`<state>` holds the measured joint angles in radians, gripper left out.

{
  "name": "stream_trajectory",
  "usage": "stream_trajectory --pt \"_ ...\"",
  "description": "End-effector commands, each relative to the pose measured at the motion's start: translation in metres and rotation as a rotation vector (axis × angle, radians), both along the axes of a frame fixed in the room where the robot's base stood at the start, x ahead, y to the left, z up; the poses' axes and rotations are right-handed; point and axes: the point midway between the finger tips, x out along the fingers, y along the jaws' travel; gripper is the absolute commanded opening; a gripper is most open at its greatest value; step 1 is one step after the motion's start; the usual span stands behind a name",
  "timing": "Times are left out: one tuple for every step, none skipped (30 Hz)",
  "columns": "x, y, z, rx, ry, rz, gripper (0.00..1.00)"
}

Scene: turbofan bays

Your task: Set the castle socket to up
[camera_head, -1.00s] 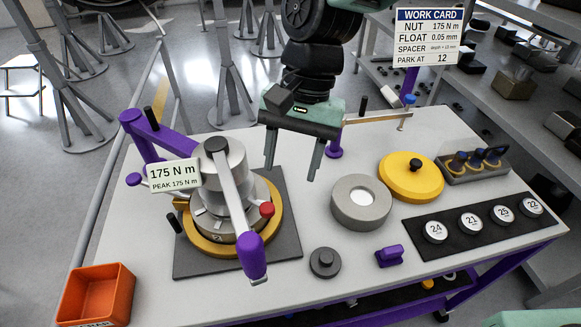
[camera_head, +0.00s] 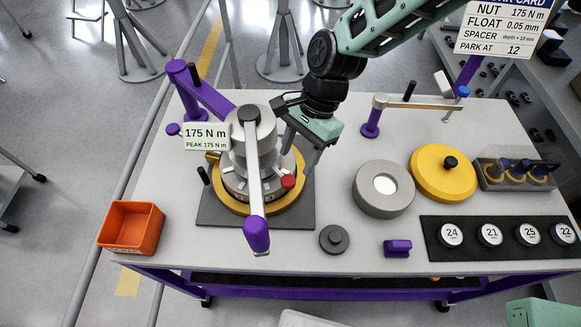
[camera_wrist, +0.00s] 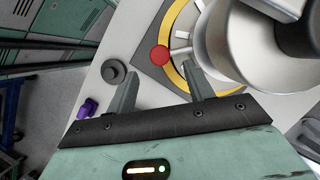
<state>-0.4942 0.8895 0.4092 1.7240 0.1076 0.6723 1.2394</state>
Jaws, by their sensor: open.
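The castle socket appears to be the silver stepped cylinder (camera_head: 250,150) standing over a yellow ring (camera_head: 220,203) on a dark square plate (camera_head: 300,219). A red knob (camera_head: 288,181) sticks out at its lower right; the knob also shows in the wrist view (camera_wrist: 160,56). A lever with a purple grip (camera_head: 256,234) runs down its front from a black cap. My gripper (camera_head: 312,160) is open and empty, close to the socket's right side. In the wrist view its two fingers (camera_wrist: 162,88) point toward the ring, with the red knob just beyond and between the tips.
A purple post arm (camera_head: 205,95) carries the 175 N m display (camera_head: 206,137) left of the socket. An orange bin (camera_head: 130,227) stands front left. A grey ring (camera_head: 383,205), yellow disc (camera_head: 443,172), black knob (camera_head: 334,239) and purple block (camera_head: 397,248) stand right.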

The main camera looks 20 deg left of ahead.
Motion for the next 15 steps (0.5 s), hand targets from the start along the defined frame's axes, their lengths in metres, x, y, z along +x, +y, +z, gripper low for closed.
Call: stream_trajectory --pt "-0.005 0.001 -0.007 -0.002 0.005 0.002 0.52" --pt "-0.007 0.003 -0.013 -0.003 0.004 0.003 0.52" --pt "-0.009 0.004 -0.02 -0.003 0.004 0.003 0.52" --pt "-0.011 0.005 -0.025 -0.003 0.004 0.003 0.52" --pt "-0.013 0.006 -0.029 -0.003 0.004 0.003 0.52" --pt "-0.014 0.008 -0.035 -0.002 0.004 0.002 0.52" --pt "-0.015 0.008 -0.039 -0.002 0.004 0.002 0.52" --pt "-0.016 0.009 -0.042 -0.002 0.002 0.001 0.52" --pt "-0.017 0.01 -0.046 -0.002 0.001 0.001 0.52" --pt "-0.018 0.011 -0.049 -0.002 0.001 0.001 0.52" --pt "-0.019 0.011 -0.051 -0.002 0.001 0.001 0.52" --pt "-0.019 0.012 -0.053 -0.001 0.0 0.0 0.52" --pt "-0.02 0.012 -0.055 0.0 -0.001 0.001 0.52" --pt "-0.02 0.012 -0.056 0.0 -0.001 0.001 0.52" --pt "-0.02 0.012 -0.057 0.0 -0.001 0.001 0.52"
